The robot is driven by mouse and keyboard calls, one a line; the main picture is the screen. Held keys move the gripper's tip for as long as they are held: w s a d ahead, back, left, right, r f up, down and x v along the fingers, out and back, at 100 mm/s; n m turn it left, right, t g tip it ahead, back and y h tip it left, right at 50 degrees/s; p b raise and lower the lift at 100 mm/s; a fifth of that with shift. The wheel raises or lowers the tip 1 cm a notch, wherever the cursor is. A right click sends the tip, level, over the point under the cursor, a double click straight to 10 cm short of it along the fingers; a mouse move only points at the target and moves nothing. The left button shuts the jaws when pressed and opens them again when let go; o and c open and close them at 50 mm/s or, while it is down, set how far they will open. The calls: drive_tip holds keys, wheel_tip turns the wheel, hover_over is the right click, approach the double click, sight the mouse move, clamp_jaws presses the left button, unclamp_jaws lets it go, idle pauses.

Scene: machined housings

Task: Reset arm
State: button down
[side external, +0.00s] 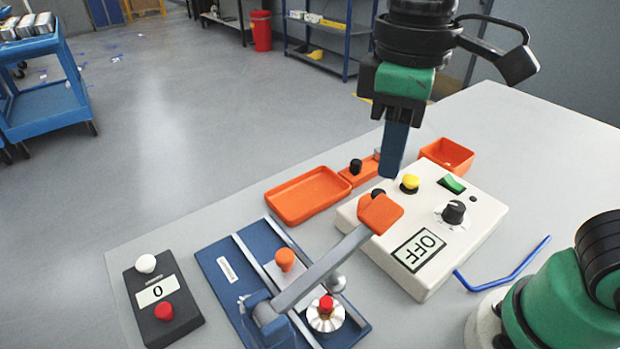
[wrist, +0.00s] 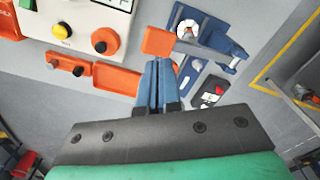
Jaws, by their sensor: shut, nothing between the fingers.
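The blue fixture (side external: 222,270) lies on the table and carries a grey lever arm (side external: 318,270) with an orange handle (side external: 382,213). The lever slants up to the right, and its handle overlaps the control box's near left edge in the side view. My gripper (side external: 390,174) points down with its blue fingers shut and empty, above and beyond the handle. In the wrist view, the fingertips (wrist: 160,62) show just below the orange handle (wrist: 158,41). A gap shows between them in the side view. The fixture also shows in the wrist view (wrist: 222,34).
The beige control box (side external: 460,246) reads OFF and has a yellow button (side external: 410,183), green switch (side external: 452,184) and black knob (side external: 453,212). A black counter box (side external: 150,320) reads 0. Orange trays (side external: 307,196) (side external: 447,155) stand behind. A blue bent bar (side external: 515,272) lies at right.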

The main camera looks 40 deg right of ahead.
idle(0.5)
drive_tip(key=w+d+f+m+t, duration=0.2)
drive_tip(key=d+f, duration=0.1)
drive_tip(key=w+d+f+m+t, duration=0.2)
drive_tip(key=d+f, duration=0.1)
drive_tip(key=d, duration=0.1)
drive_tip(key=w+d+f+m+t, duration=0.2)
drive_tip(key=d+f+t, duration=0.1)
drive_tip(key=shift+w+d, duration=0.25)
drive_tip(key=shift+w, duration=0.1)
